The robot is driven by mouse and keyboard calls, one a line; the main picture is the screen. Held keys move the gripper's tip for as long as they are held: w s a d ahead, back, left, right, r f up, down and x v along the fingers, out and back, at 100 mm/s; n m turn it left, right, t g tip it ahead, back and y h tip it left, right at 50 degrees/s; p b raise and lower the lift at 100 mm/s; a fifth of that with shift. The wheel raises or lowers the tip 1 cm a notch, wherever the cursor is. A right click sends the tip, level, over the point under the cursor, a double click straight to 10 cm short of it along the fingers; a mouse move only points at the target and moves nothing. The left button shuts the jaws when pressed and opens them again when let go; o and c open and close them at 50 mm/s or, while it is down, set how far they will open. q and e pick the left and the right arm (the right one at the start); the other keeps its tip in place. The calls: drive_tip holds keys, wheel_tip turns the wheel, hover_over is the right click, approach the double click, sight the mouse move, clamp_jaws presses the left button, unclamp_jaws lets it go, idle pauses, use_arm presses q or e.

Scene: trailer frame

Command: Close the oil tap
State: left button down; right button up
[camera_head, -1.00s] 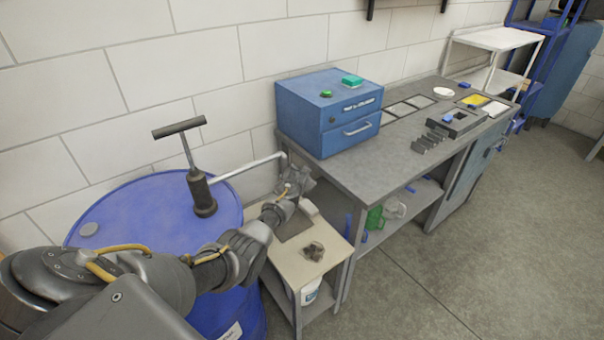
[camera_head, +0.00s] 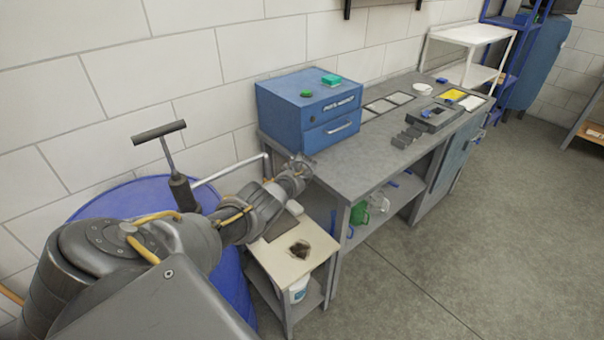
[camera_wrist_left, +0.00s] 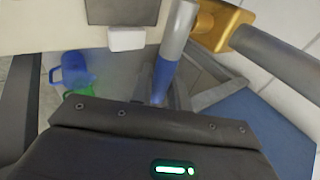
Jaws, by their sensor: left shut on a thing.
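The hand pump with its T-handle (camera_head: 159,132) stands on a blue drum (camera_head: 128,193). Its pale outlet pipe (camera_head: 230,170) runs right toward the blue cabinet; the tap at its end is hidden by my left arm in the head view. In the left wrist view a brass-coloured tap body (camera_wrist_left: 222,25) joins a dark pipe (camera_wrist_left: 280,62), and a grey and blue rod-like handle (camera_wrist_left: 172,52) runs down from beside it. My left gripper (camera_head: 301,167) is shut on this handle; its fingertips are hard to make out. My right gripper is not in view.
A small cream table (camera_head: 310,258) with a dark piece (camera_head: 300,249) stands below my left forearm. The blue cabinet (camera_head: 308,109) sits on the grey workbench (camera_head: 345,166) close behind the gripper. In the wrist view a blue jug (camera_wrist_left: 77,70) shows below.

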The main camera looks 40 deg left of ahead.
use_arm(q)
drive_tip(key=shift+f, duration=0.1)
idle(0.4)
drive_tip(key=c, duration=1.4)
unclamp_jaws()
drive_tip(key=shift+o, duration=0.2)
drive_tip(key=shift+d+r+p, duration=0.15)
drive_tip(key=shift+r+p, duration=0.25)
drive_tip(key=p+v, duration=0.2)
drive_tip(key=v, duration=0.8)
